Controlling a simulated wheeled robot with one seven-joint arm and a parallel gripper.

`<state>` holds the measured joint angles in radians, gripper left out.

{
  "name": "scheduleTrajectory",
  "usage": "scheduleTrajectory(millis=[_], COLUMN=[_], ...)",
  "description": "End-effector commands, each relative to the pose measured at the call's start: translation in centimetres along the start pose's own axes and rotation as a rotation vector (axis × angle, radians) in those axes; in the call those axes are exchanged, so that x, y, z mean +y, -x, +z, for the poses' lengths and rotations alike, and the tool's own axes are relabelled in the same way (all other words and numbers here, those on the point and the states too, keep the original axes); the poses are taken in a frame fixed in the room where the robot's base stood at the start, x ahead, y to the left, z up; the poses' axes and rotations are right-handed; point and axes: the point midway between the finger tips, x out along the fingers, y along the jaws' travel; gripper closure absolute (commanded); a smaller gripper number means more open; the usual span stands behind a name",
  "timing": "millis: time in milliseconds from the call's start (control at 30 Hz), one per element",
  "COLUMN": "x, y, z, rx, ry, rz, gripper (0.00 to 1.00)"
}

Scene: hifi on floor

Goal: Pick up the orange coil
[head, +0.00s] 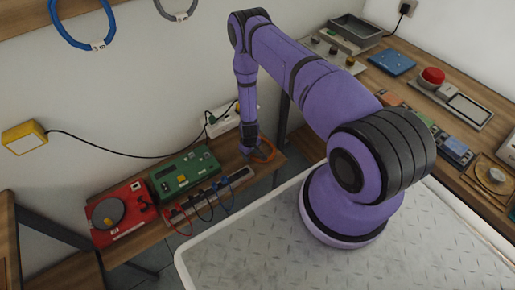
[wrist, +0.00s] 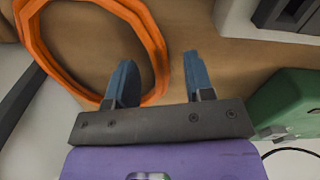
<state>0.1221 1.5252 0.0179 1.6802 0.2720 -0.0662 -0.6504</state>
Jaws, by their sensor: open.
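The orange coil (head: 265,148) lies on the wooden bench at its right end in the head view, partly hidden by my gripper. In the wrist view the orange coil (wrist: 160,52) is a large ring at the upper left. My gripper (wrist: 157,68) is open, with two blue fingers apart. The left finger overlaps the coil's lower right part in the picture, and the right finger is outside the ring over bare wood. I cannot tell whether the left finger touches the coil. In the head view my gripper (head: 250,150) is just above or beside the coil.
A green box (head: 185,173) and a red device (head: 122,212) stand left of the coil. A strip with red, black and blue leads (head: 210,196) lies in front. A white socket block (head: 221,119) is behind. A second bench (head: 455,107) with several devices is at right.

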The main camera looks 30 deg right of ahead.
Motion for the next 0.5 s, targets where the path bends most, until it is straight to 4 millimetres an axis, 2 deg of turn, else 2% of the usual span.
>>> scheduleTrajectory(millis=[100, 367, 400, 500], x=[0.02, 0.04, 0.03, 0.04], y=[-0.95, -1.12, -1.12, -1.12], z=[0.02, -0.01, 0.00, -0.01], rx=[0.000, 0.000, 0.000, 0.000], ry=[0.000, 0.001, 0.001, 0.001], rz=[0.000, 0.000, 0.000, 0.000], gripper=[0.52, 0.52, 0.56, 0.79])
